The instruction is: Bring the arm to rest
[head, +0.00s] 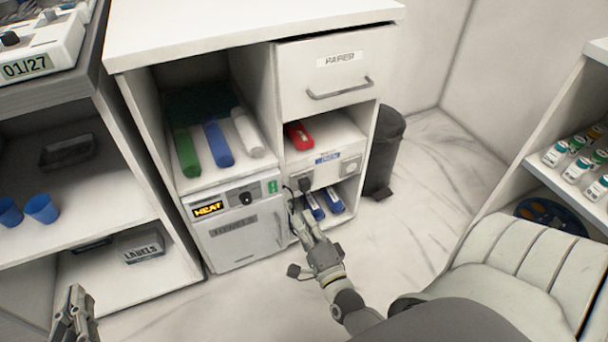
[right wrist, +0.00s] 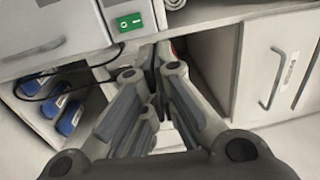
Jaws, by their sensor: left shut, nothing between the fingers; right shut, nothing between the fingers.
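My right gripper (head: 306,226) reaches in from the bottom of the head view toward the white cabinet (head: 250,28). Its fingers are shut and hold nothing. They appear in front of the low compartment with blue-capped bottles (head: 336,202), just below a black plug (head: 305,184); I cannot tell whether they touch anything. In the right wrist view the long fingers (right wrist: 155,65) come together below a green switch (right wrist: 130,22). My left gripper (head: 74,305) is at the lower left edge of the head view, shut and empty, away from the furniture.
The towel warmer (head: 240,236) has a lit HEAT display; rolled towels (head: 218,144) lie above it. A dark bin (head: 385,150) stands right of the cabinet. Shelves with blue cups (head: 42,208) are left, small bottles (head: 574,170) right. A padded seat (head: 530,265) fills the lower right.

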